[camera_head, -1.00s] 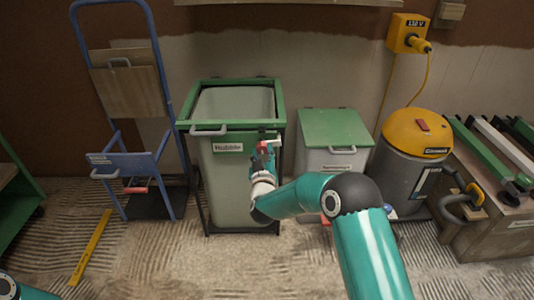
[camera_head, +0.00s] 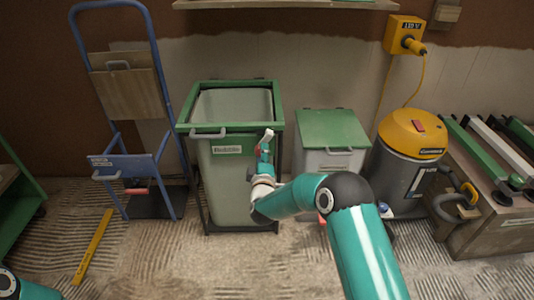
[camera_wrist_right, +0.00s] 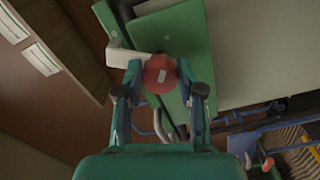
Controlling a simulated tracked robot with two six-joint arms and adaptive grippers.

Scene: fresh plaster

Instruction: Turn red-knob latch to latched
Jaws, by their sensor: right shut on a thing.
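The red knob (camera_wrist_right: 160,74) sits between the fingertips of my right gripper (camera_wrist_right: 160,78) in the right wrist view, and the fingers are shut on it. A pale latch arm (camera_wrist_right: 125,57) runs from the knob to the left there, beside the green frame (camera_wrist_right: 172,36). In the head view my right gripper (camera_head: 263,154) is at the front right corner of the green-framed bin (camera_head: 230,128). The pale latch arm (camera_head: 268,135) points upward there, slightly tilted. The knob is mostly hidden in that view. My left gripper is not visible, only a bit of its arm.
A lidded green-and-grey bin (camera_head: 332,130) stands close to the right of my gripper. A yellow vacuum (camera_head: 412,135) is farther right. A blue hand truck (camera_head: 120,165) stands left, with a yellow level (camera_head: 93,245) on the ridged floor. The front floor is mostly clear.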

